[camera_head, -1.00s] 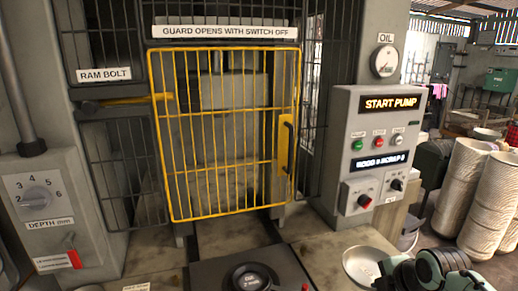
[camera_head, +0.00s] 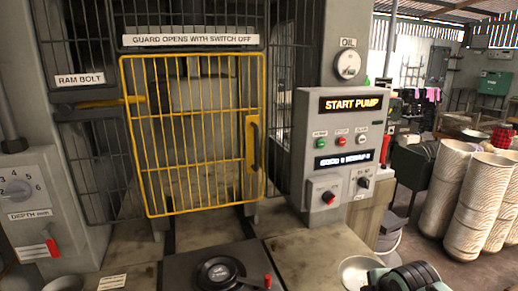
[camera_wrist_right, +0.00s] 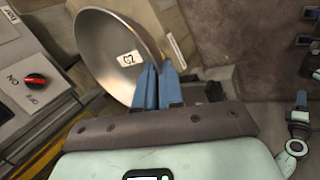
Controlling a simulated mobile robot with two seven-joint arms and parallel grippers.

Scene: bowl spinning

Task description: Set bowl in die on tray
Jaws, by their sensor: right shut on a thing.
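The metal bowl (camera_head: 354,270) shows at the bottom right of the head view, cut off by the lower edge. In the right wrist view the bowl (camera_wrist_right: 100,40) is tilted, with a label inside marked with a letter and a 2. My right gripper (camera_wrist_right: 158,72) has its blue fingers together on the bowl's rim. In the head view its fingers are hidden. The round black die (camera_head: 218,270) sits on the dark tray (camera_head: 182,268) in front of the closed yellow guard (camera_head: 195,150). The bowl is right of the die, apart from it. My left gripper is not in view.
The control panel (camera_head: 345,115) with a lit START PUMP sign and switches stands behind the bowl. A red-knobbed lever (camera_head: 267,281) is beside the die. Another round metal dish (camera_head: 63,284) is at lower left. Tall pale cylinders (camera_head: 443,185) stand at right.

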